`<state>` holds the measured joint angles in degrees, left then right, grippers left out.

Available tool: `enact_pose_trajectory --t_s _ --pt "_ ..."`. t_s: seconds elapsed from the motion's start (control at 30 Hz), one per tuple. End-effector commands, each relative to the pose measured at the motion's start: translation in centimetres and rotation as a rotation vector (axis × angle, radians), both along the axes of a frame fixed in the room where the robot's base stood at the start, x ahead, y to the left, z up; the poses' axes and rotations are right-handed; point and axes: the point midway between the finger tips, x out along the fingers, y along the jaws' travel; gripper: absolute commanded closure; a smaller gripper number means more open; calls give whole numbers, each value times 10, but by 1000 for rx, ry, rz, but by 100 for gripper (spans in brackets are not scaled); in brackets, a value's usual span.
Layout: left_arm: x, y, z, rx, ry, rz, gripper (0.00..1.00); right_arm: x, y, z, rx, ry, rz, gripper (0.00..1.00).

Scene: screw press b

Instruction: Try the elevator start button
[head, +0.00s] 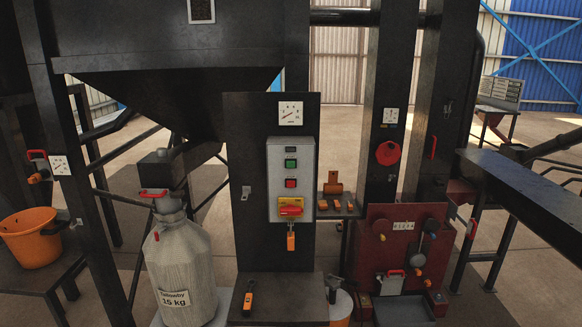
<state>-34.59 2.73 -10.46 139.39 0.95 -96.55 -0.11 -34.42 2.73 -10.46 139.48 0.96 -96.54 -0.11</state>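A light grey control box (277,208) is mounted on a dark upright panel (250,130) near the middle of the head view. On its face a green button (291,163) sits above a red button (291,183). Their labels are too small to read, so I cannot tell from lettering which is the elevator start. Below them is a red and yellow switch (291,207), and an orange tag or lock (291,241) hangs under it. Neither of my grippers is in view.
A full sack (180,255) marked 15 kg stands left of the panel. An orange bucket (29,236) is at far left. A black ledge (285,290) with an orange-handled tool (249,297) juts out below the panel. A red machine (378,250) stands right. The box front looks unobstructed.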

Motion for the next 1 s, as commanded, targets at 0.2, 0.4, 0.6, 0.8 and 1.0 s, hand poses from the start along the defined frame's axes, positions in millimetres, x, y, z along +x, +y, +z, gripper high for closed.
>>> enact_pose_trajectory --t_s 0.2,0.4,0.6,0.8,1.0 --pt "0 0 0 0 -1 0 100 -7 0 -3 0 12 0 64" --pt "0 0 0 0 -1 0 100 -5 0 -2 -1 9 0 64" --pt "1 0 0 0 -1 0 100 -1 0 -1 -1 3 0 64" --pt "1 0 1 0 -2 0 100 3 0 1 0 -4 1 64" --pt "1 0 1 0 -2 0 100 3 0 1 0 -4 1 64"
